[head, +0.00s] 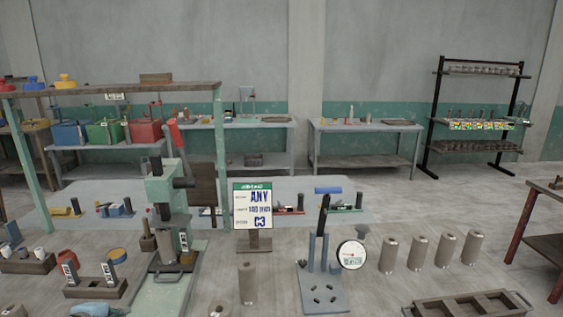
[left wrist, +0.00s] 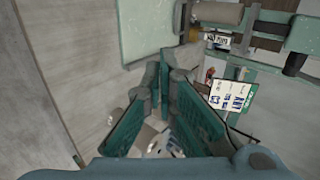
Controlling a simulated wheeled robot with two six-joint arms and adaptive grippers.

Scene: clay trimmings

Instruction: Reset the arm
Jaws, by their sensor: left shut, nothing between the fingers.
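My left gripper (left wrist: 164,82) shows in the left wrist view with its teal ribbed fingers brought together. I see nothing held between them. It hangs in front of a pale floor or bench surface, with a white sign (left wrist: 236,103) to the right of the fingers. In the head view I cannot clearly make out either gripper. The sign (head: 253,207) reads "ANY" and "C3" and stands upright on a small block near the middle.
A green press (head: 168,195) stands left of the sign. Right of it are a grey stand (head: 322,290), a round dial (head: 352,254) and several grey cylinders (head: 389,254). A wooden tray (head: 430,309) lies at the lower right. Benches (head: 365,128) and a black rack (head: 437,100) line the back.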

